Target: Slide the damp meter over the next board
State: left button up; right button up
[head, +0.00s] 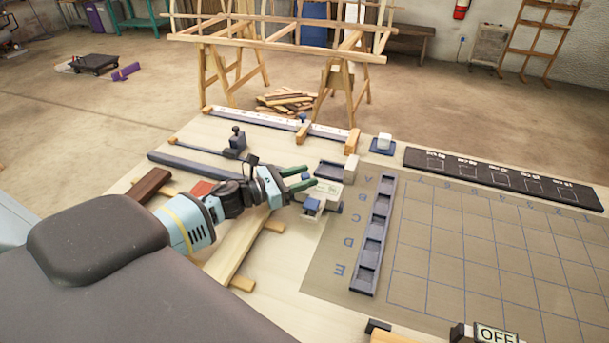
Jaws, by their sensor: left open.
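A small pale device with blue parts (328,192), which looks like the damp meter, sits just beyond my left gripper (309,177). The gripper's green fingers are open and close to it; I cannot tell whether they touch it. A pale board (236,252) lies on wooden spacer strips below my left arm, which hides part of it. A dark brown board (149,185) and a reddish piece (202,189) lie to the left, partly behind my arm. My right gripper is not in view.
A grey compartment tray (371,243) and a lettered grid mat (450,250) lie to the right. A long white rule (260,121), a black strip (490,175) and a dark clamp-like tool (236,140) lie toward the back. An OFF sign (495,334) stands at the front edge.

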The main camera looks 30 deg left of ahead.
pick_arm(q)
jog(key=shift+w+d, duration=0.25)
jog(key=shift+w, duration=0.25)
